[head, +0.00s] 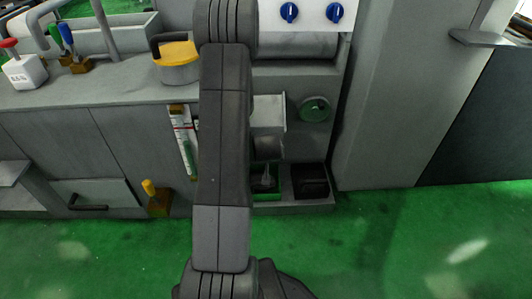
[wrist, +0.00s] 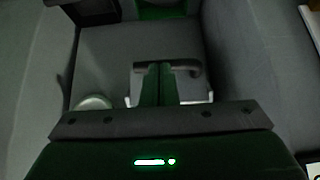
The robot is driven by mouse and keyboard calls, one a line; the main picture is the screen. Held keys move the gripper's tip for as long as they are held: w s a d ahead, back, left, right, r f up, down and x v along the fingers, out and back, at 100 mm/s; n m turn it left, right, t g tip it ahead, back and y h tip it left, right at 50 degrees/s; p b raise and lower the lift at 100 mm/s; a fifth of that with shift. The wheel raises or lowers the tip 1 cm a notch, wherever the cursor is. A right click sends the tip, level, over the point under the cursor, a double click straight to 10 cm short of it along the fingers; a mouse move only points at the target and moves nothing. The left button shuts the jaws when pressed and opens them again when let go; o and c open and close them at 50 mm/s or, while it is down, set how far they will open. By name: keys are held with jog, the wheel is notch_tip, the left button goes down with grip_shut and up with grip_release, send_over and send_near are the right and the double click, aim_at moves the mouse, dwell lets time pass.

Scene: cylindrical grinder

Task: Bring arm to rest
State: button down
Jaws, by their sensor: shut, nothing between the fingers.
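My arm (head: 222,140) stands upright through the middle of the head view, in front of the grey machine (head: 60,130).
A yellow-topped can (head: 178,62), a white block with a red knob (head: 24,71) and a blue-handled tool (head: 66,36) stand on the machine's ledge. Blue knobs (head: 289,12) and a green knob (head: 314,109) are right of my arm. Green floor (head: 400,240) is clear at front right.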

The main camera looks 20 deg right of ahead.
jog(key=shift+s+a+r, duration=0.15)
jog(key=shift+s+r, duration=0.25)
jog(key=shift+s, duration=0.2)
jog(key=shift+s+a+r, duration=0.15)
jog(key=shift+s+r, duration=0.25)
jog(key=shift+s, duration=0.2)
